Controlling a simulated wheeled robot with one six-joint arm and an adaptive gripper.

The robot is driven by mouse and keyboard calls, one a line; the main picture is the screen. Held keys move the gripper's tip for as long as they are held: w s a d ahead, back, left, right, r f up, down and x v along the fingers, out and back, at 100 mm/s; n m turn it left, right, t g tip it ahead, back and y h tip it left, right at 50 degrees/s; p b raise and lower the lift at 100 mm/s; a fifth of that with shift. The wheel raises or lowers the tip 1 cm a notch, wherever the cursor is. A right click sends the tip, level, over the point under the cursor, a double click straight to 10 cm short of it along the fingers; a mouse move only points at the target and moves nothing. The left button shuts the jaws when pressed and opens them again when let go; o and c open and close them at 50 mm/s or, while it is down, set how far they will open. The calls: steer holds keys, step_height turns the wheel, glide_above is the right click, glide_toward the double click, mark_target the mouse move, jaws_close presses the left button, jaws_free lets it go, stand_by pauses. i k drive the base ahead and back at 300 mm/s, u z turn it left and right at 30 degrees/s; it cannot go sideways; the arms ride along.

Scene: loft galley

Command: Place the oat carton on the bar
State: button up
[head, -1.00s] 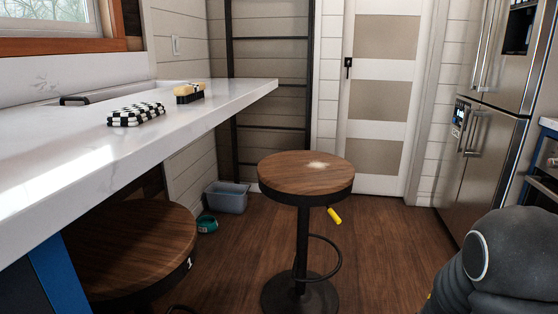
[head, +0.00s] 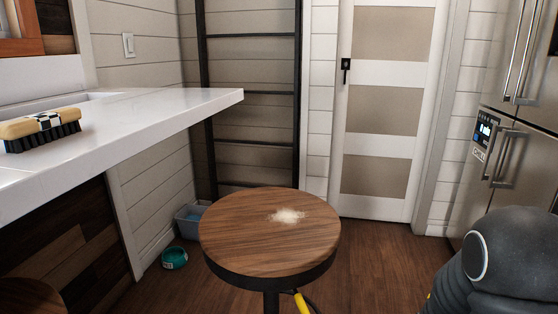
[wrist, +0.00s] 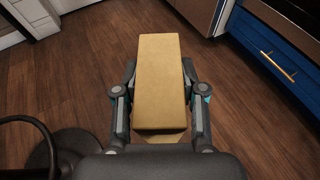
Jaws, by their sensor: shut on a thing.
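My gripper (wrist: 160,100) is shut on a plain tan box, the oat carton (wrist: 158,70), in the wrist view. The fingers press on its two long sides, and the carton is held above the wood floor. In the head view the carton and gripper are out of sight; only part of my arm shows at the lower right. The bar (head: 130,125) is the white counter at the left of the head view. Its near-right part and far end are bare.
A yellow brush with dark bristles (head: 42,129) lies on the bar at the left. A round wooden stool (head: 250,235) with a pale patch stands right of the bar. A blue-grey bin (head: 190,218) and teal bowl (head: 174,258) sit on the floor. A steel fridge (head: 500,150) stands right.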

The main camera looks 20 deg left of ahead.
mark_target(185, 95)
steer(key=i, duration=3.45)
steer(key=u, duration=2.45)
